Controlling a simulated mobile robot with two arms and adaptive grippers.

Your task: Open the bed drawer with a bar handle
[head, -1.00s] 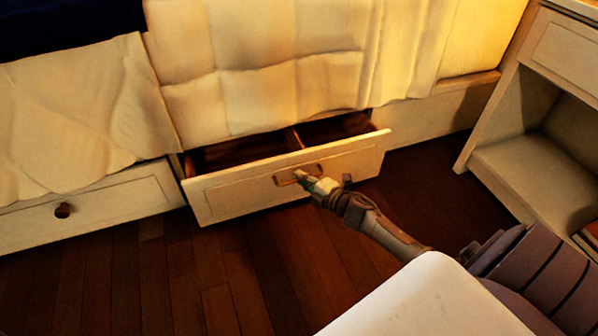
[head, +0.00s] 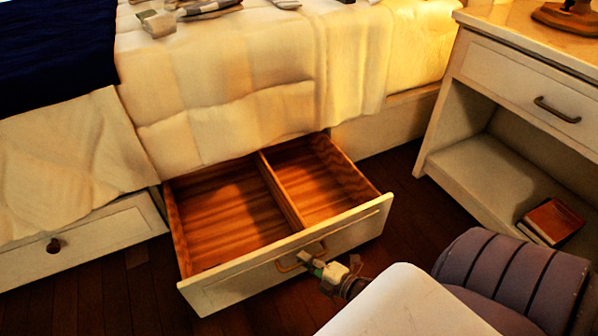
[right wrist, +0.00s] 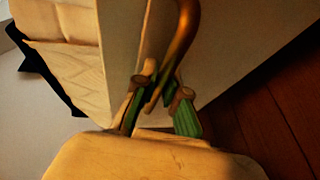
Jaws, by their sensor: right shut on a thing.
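The bed drawer (head: 225,215) with a bar handle (head: 290,264) stands pulled out from under the bed in the head view. Its wooden inside is bare and split by a divider. My right gripper (head: 318,262) is at the front panel, shut on the bar handle. In the right wrist view the green-padded fingers (right wrist: 160,105) close around the curved, brassy handle (right wrist: 182,40). My left gripper is in neither view.
Folded cloths (head: 157,22) lie on the bed. Dark wood floor shows around the open drawer.

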